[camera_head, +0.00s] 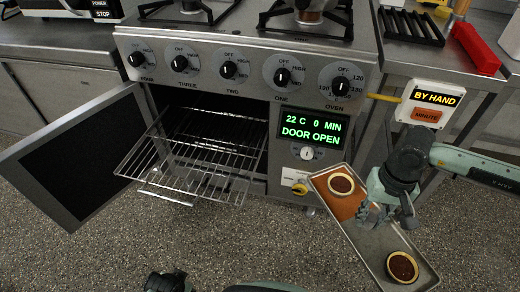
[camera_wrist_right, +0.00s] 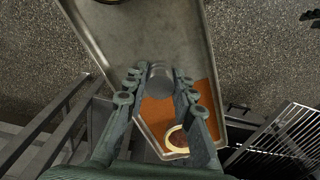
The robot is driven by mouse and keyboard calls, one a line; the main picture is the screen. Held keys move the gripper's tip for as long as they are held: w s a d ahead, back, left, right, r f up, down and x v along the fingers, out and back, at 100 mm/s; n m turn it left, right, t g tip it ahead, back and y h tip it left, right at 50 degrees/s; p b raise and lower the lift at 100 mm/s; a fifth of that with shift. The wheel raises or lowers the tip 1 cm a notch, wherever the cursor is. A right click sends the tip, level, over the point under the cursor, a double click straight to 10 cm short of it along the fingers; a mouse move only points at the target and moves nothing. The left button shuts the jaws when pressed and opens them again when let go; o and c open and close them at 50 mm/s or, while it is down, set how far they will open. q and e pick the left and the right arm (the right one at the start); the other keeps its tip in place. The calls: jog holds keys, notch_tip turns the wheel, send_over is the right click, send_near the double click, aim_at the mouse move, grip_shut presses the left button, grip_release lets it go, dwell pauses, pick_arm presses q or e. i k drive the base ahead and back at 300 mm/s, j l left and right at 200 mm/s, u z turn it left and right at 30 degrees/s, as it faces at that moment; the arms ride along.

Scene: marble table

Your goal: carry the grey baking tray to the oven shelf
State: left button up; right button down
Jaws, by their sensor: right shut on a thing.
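The grey baking tray (camera_head: 358,238) is in the air right of the oven, lying diagonally in the head view. It carries two round dark-filled tarts, one at the far end (camera_head: 341,183) and one at the near end (camera_head: 402,266). An orange-brown patch covers its far part. My right gripper (camera_head: 376,212) is shut on the tray near its middle, at a grey round stub (camera_wrist_right: 160,79) between the fingers. The oven shelf (camera_head: 195,155) is a wire rack pulled out of the open oven.
The oven door (camera_head: 75,155) hangs open at the left. The oven display (camera_head: 311,129) reads 22 C, 0 MIN, DOOR OPEN. A BY HAND / MINUTE box (camera_head: 431,103) is at the right, above the gripper. The shelf has nothing on it. Speckled floor lies below.

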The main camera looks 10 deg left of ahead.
aim_at(190, 159)
jog(key=j+z, duration=0.15)
jog(key=j, duration=1.75)
jog(key=i, duration=0.05)
